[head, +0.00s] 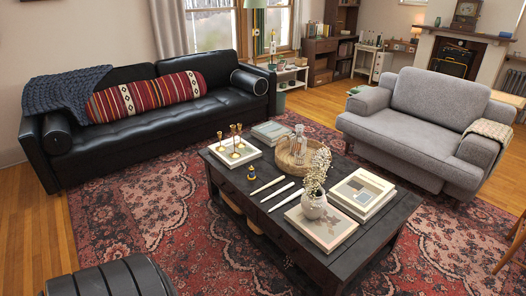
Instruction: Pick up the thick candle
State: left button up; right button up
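Three pale, slender candle-like sticks lie side by side on the dark coffee table (235,190): a left one (266,186), a middle one (278,192) and a right one (286,201). They are too small here to tell surely which is thickest. Brass candlesticks (236,143) stand on a white book at the table's far left. A small dark blue and yellow object (252,174) stands left of the sticks. Neither of my grippers is in view.
A round woven tray (281,157) with glassware, a white vase (314,206) of dried stems and stacked books (361,193) share the table. A black sofa (165,128), a grey armchair (415,120) and a black padded seat (105,279) surround it. Patterned rug (150,220) lies open left.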

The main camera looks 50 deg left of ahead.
aim_at(297, 193)
jog(key=i+j, duration=0.15)
jog(key=j, duration=0.3)
jog(key=i+j+u, duration=0.1)
jog(key=j, duration=0.35)
jog(key=i+j, duration=0.15)
jog(key=j, duration=0.3)
jog(key=i+j+u, duration=0.1)
jog(key=j, duration=0.35)
jog(key=i+j, duration=0.2)
jog(key=j, duration=0.25)
jog(key=i+j+u, duration=0.1)
jog(key=j, duration=0.35)
jog(key=i+j, duration=0.25)
jog(key=j, duration=0.15)
jog(key=i+j+u, duration=0.1)
jog(key=j, duration=0.35)
jog(key=u, duration=1.05)
jog(key=z, duration=1.4)
jog(key=i+j+u, duration=0.1)
jog(key=j, duration=0.2)
